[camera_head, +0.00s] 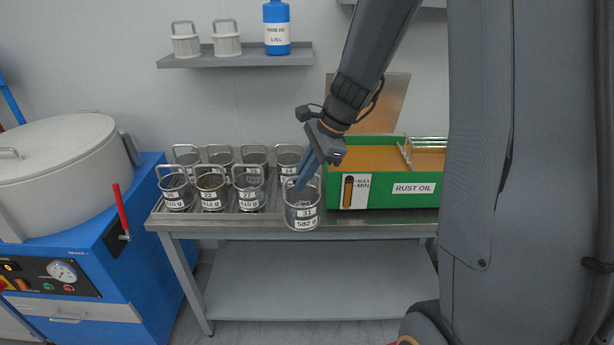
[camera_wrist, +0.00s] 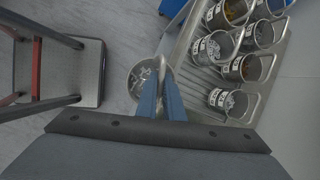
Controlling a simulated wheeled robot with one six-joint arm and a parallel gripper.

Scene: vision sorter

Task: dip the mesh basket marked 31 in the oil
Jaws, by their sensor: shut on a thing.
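The mesh basket marked 31 (camera_head: 302,212) hangs from my gripper (camera_head: 304,178) in the head view, in front of the table's front edge. Its label also reads 582 g. My gripper's blue fingers are shut on its handle. In the wrist view the basket (camera_wrist: 146,78) shows from above with small metal parts inside, beneath the fingers (camera_wrist: 162,88). The oil (camera_head: 375,157) is an orange-brown surface in the green tank marked RUST OIL (camera_head: 385,195), to the right of the basket. A MAX/MIN level gauge (camera_head: 348,191) is on the tank's front.
Several other labelled baskets (camera_head: 249,190) stand on the ribbed drain tray (camera_head: 228,212) at left. A blue machine (camera_head: 140,255) with a round lidded drum (camera_head: 60,150) is at far left.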

